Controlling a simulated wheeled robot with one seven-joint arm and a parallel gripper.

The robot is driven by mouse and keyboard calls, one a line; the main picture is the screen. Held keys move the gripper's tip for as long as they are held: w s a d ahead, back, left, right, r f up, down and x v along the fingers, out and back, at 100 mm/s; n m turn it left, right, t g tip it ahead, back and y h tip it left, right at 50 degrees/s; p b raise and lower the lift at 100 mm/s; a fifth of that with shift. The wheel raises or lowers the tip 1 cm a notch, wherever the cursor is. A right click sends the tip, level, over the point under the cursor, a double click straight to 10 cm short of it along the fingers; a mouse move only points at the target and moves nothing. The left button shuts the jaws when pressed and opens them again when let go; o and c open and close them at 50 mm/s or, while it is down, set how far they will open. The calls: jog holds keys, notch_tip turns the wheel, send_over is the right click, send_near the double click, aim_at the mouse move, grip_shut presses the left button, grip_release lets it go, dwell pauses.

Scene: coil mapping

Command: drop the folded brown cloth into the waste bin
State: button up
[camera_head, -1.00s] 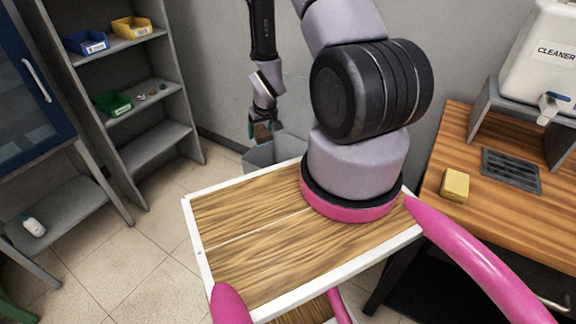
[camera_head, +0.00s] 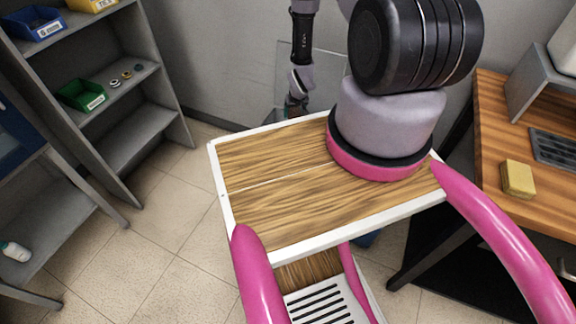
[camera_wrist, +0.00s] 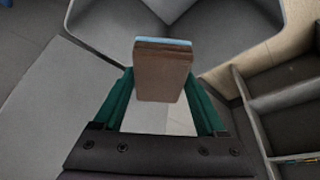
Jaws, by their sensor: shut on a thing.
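In the wrist view my gripper (camera_wrist: 160,90) is shut on the folded brown cloth (camera_wrist: 163,75), which shows a pale blue edge at its far end. The cloth stands out between the two green fingers. The grey waste bin (camera_wrist: 232,38) is just beyond the cloth in that view, with its inner walls and part of its rim showing. I cannot tell whether the cloth is below the rim. In the head view my gripper (camera_head: 294,106) is small, behind the wooden top, and the cloth and bin are mostly hidden there.
A grey shelf unit (camera_head: 125,120) with a green bin (camera_head: 82,95) stands at the left. A wooden bench (camera_head: 500,210) with a yellow sponge (camera_head: 518,179) is at the right.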

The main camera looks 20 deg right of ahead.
jog(key=shift+a+f, duration=0.1)
jog(key=shift+f, duration=2.5)
jog(key=o, duration=1.2)
jog(key=shift+o, duration=0.2)
jog(key=shift+s, duration=0.1)
jog(key=v, duration=1)
jog(key=shift+s+r, duration=0.2)
jog(key=shift+r, duration=0.15)
